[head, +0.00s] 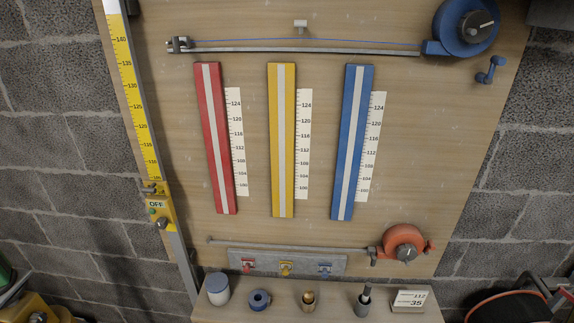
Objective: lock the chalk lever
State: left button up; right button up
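A blue round reel (465,25) with a dark knob (478,26) is fixed at the upper right of the wooden board. A thin blue line (300,41) runs left from it to a small metal clamp (179,44), above a grey rail (300,50). A small blue crank-like lever (490,70) sits on the board just below and right of the reel. No label marks which part is the chalk lever, and I cannot tell whether any lever is locked. Neither gripper is in view.
An orange reel (404,242) with a rod is mounted low on the board. Red (215,135), yellow (280,140) and blue (352,140) strips hang beside scales. A bottom ledge (335,314) holds several small items.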

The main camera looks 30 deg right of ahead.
aim_at(496, 60)
jog(key=z, duration=1.95)
jog(key=k, duration=0.4)
jog(key=u, duration=0.6)
jog(key=k, duration=0.95)
jog(key=z, duration=0.1)
jog(key=i, duration=0.45)
jog(key=z, duration=0.85)
jog(key=i, duration=1.15)
jog(key=u, duration=0.55)
